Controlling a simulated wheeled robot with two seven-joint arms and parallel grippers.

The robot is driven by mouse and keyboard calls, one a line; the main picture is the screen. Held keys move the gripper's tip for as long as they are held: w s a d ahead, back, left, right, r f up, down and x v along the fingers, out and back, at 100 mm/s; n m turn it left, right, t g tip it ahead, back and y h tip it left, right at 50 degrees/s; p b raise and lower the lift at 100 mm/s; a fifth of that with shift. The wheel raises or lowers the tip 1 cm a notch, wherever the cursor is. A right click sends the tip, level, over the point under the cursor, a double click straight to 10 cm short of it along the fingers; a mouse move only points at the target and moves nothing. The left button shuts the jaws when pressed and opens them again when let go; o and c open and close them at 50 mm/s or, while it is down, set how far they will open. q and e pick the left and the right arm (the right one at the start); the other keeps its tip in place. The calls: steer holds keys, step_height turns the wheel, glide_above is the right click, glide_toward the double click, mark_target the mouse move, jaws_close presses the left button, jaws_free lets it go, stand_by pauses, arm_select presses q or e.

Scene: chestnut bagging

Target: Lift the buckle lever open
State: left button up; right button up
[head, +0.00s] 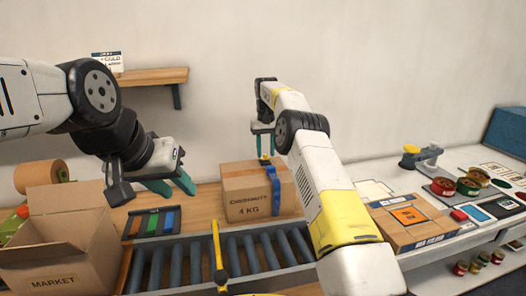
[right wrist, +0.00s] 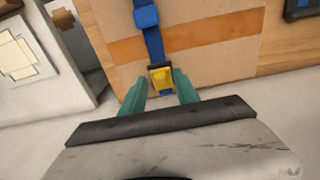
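A cardboard box marked CHESNUTT 4 KG (head: 245,198) stands on the wooden bench, with a blue strap (head: 274,192) around it. The strap also shows in the right wrist view (right wrist: 153,42), running to a buckle with a yellow lever (right wrist: 161,76). The lever lies flat against the buckle as far as I can tell. My right gripper (head: 263,154) is at the box's top; in its wrist view its teal fingers stand apart, one on each side of the buckle. Contact is unclear. My left gripper (head: 181,193) is open and empty, left of the box.
A roller conveyor (head: 205,259) runs in front of the box. An open MARKET carton (head: 55,240) stands at left. A tray of coloured strips (head: 153,222) lies left of the box. A flat carton (head: 412,222) and tins (head: 468,186) are on the right bench.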

steer(key=shift+d+t, duration=0.1)
steer(key=shift+t, duration=0.2)
stand_by(0.4)
steer(key=shift+s+f, duration=0.1)
